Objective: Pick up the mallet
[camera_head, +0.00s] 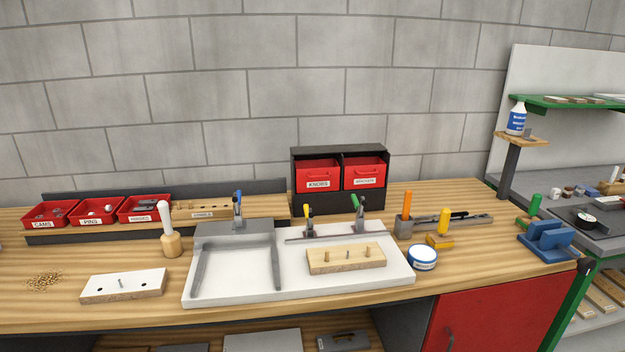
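The mallet (171,240) stands upright on the wooden workbench, left of the white fixture plate. Its pale wooden cylindrical head rests on the bench and its white handle points up, leaning slightly left. Nothing covers it. Neither of my grippers shows in the head view.
Red bins (93,212) stand behind the mallet. A white-topped block (123,286) with holes lies in front of it, left of the fixture plate (296,284) with toggle clamps.

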